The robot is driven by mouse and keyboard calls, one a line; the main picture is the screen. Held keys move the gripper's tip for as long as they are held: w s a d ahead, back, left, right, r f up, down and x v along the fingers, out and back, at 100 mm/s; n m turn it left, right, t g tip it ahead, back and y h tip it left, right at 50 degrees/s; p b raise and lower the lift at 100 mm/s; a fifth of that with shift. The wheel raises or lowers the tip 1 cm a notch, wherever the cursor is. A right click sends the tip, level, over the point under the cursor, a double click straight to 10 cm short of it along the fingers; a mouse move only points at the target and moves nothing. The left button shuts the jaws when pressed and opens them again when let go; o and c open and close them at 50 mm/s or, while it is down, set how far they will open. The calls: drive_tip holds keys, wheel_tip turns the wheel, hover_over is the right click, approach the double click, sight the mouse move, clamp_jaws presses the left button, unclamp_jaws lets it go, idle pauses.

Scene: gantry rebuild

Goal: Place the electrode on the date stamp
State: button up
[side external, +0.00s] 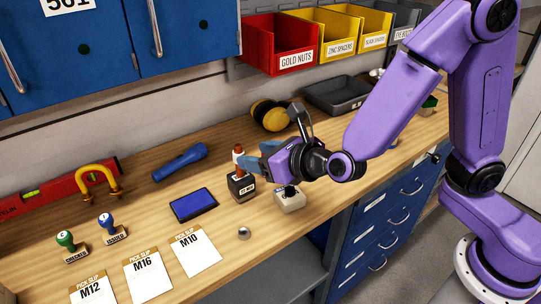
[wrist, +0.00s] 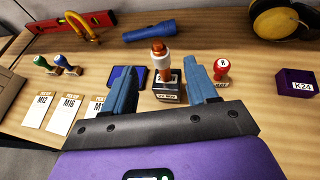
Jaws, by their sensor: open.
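A dark block with a pale label, apparently the date stamp (side external: 241,187), stands upright on the bench; it also shows in the wrist view (wrist: 167,91). An orange-and-white upright piece, apparently the electrode (wrist: 159,60), stands above it, tops in line; it also shows in the side view (side external: 237,155). I cannot tell exactly where this piece ends and the stamp's orange-brown handle begins. My gripper (wrist: 165,85) is open, its blue fingers apart on either side of the piece in the wrist view. In the side view its fingers (side external: 259,160) are just right of the piece.
A blue ink pad (side external: 194,204) lies left of the block. A pale block (side external: 290,200) sits below my gripper. A red knob marked R (wrist: 222,69) and a purple K24 box (wrist: 296,82) stand to the right. A blue flashlight (side external: 180,162) lies behind; pick slips lie front left.

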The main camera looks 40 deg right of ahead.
drive_tip(key=shift+v, duration=1.65)
drive_tip(key=s+d+f+m+g+h, duration=0.1)
drive_tip(key=s+d+m+g+h, duration=0.25)
drive_tip(key=d+m, duration=0.4)
drive_tip(key=s+d+m+g+h, duration=0.2)
drive_tip(key=s+d+m+h, duration=0.15)
drive_tip(key=d+m, duration=0.45)
drive_tip(key=s+d+m+g+y, duration=0.1)
drive_tip(key=s+m+g+y, duration=0.1)
drive_tip(key=s+m, duration=0.3)
drive_tip(key=s+d+f+m+g+y, duration=0.1)
drive_tip(key=s+m+g, duration=0.4)
drive_tip(key=s, duration=0.6)
drive_tip(key=shift+s+d+y, duration=0.3)
drive_tip(key=shift+s+y, duration=0.05)
drive_tip(key=shift+y, duration=0.35)
drive_tip(key=shift+m+g, duration=0.25)
